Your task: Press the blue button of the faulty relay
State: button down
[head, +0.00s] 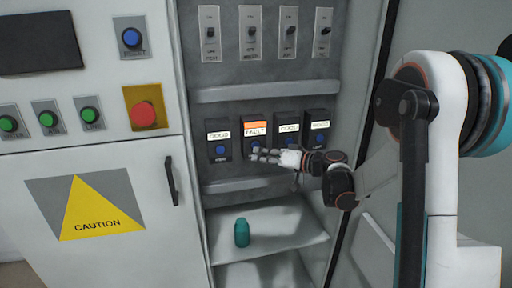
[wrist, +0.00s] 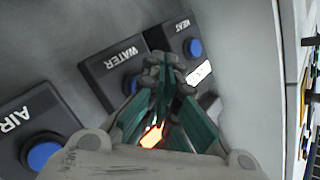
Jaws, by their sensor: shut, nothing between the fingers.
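The faulty relay (head: 245,141) is the second from the left in a row of black relays in the cabinet. It has an orange FAULT label (head: 255,127). Its blue button (head: 256,143) is partly hidden by my gripper (head: 257,154), whose fingers are shut and empty just in front of it. In the wrist view my gripper (wrist: 165,72) covers part of the relay marked WATER (wrist: 108,62). That relay's blue button (wrist: 132,84) shows partly beside the fingers, and orange glows between them. I cannot tell whether the fingertips touch the relay.
Neighbouring relays, marked HEAT (wrist: 174,42) and AIR (wrist: 15,137), have their own blue buttons close by. Switches (head: 250,38) are above, a shelf (head: 290,225) with a teal bottle (head: 241,233) below. A red emergency button (head: 145,115) is on the left panel.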

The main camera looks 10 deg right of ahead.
jog(key=shift+w, duration=0.1)
jog(key=shift+w, duration=0.3)
jog(key=shift+w, duration=0.45)
dwell(0.8)
jog(key=shift+s, duration=0.85)
jog(key=shift+s, duration=0.1)
jog(key=s+b, duration=0.1)
jog(key=s, duration=0.3)
jog(key=shift+s, duration=0.4)
dwell(0.5)
